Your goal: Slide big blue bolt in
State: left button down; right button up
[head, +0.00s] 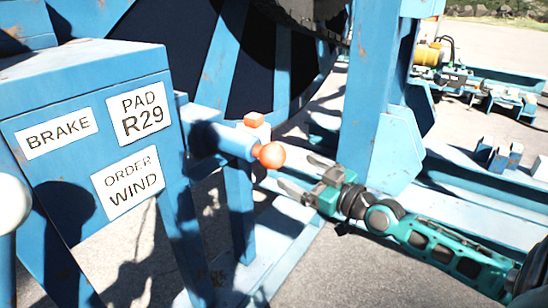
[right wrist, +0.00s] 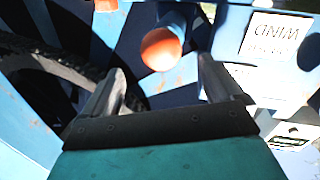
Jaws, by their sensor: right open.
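The big blue bolt (head: 236,142) sticks out to the right from beside the blue cabinet and ends in a round orange knob (head: 271,155). A small orange block (head: 253,119) stands up on its top side. My right gripper (head: 294,176) is open and empty, just right of the knob, with its fingers pointing at it. In the right wrist view the orange knob (right wrist: 161,48) is centred just beyond the gap between the open fingertips (right wrist: 162,72), seemingly not touched. The bolt's inner end is hidden. My left gripper is not in view.
The blue cabinet (head: 75,180) with BRAKE, PAD R29 and ORDER WIND labels stands at left. A thick blue post (head: 370,90) rises behind my right gripper. The large dark reel (head: 190,50) is behind the bolt. Blue rails cross the ground at right.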

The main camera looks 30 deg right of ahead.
aim_at(283, 163)
jog(key=w, duration=0.2)
jog(key=w+a, duration=0.1)
jog(key=w, duration=0.4)
jog(key=shift+w+a, duration=0.25)
jog(key=shift+w, duration=0.05)
jog(key=shift+w+a, duration=0.15)
jog(key=shift+w, duration=0.5)
